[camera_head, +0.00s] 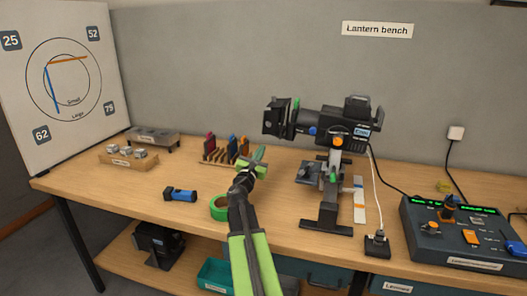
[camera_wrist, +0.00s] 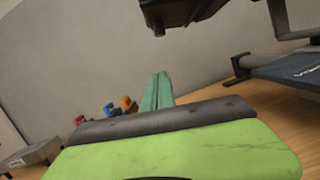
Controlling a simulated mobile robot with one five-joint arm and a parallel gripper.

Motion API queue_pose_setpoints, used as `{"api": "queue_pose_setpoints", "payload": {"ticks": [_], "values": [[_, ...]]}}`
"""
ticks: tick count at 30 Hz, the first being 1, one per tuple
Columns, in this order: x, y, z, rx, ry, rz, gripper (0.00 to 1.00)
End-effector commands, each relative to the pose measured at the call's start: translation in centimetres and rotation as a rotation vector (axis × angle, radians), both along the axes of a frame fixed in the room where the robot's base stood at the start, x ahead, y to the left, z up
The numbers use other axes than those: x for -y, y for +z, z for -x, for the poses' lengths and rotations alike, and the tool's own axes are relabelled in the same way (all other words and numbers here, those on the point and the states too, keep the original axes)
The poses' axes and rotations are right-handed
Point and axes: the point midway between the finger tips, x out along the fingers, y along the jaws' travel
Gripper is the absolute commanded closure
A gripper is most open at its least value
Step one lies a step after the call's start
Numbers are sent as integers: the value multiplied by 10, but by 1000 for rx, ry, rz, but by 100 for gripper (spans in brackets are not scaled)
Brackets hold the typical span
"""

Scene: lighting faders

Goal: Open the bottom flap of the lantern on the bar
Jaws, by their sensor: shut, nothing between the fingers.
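The black lantern (camera_head: 325,121) sits on a stand toward the back right of the bench, its front facing left. Its black flaps (camera_head: 281,117) are at the left end; I cannot clearly tell the bottom flap's angle. In the wrist view a dark part of the lantern (camera_wrist: 182,12) hangs at the top edge, above and ahead of my fingers. My gripper (camera_head: 261,156) is below and slightly left of the flaps in the head view, apart from them. Its green fingers, also in the wrist view (camera_wrist: 160,84), are together and empty.
The lantern's stand (camera_head: 326,215) and a dark plate (camera_head: 311,172) are right of my gripper. A rack of coloured pieces (camera_head: 226,151) is behind left. Green tape (camera_head: 219,212) and a blue torch (camera_head: 180,194) lie left. A control desk (camera_head: 462,238) stands far right.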

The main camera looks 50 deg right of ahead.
Motion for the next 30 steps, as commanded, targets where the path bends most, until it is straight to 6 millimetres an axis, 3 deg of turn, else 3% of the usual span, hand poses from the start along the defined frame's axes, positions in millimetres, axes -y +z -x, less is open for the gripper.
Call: {"api": "queue_pose_setpoints", "payload": {"ticks": [1, 3, 9, 14, 23, 26, 29, 30], "values": [[-19, -4, 10, 0, 3, 0, 100], [-36, -8, 17, 0, 2, 1, 100], [-71, -15, 28, 0, 1, 0, 100], [-81, -17, 30, -1, 0, 0, 100], [-81, -17, 30, 0, 1, 0, 100], [-93, -16, 18, 0, 24, 1, 100], [-134, -17, -18, 0, 97, 0, 100], [-160, -16, -38, -1, 141, 2, 100]]}}
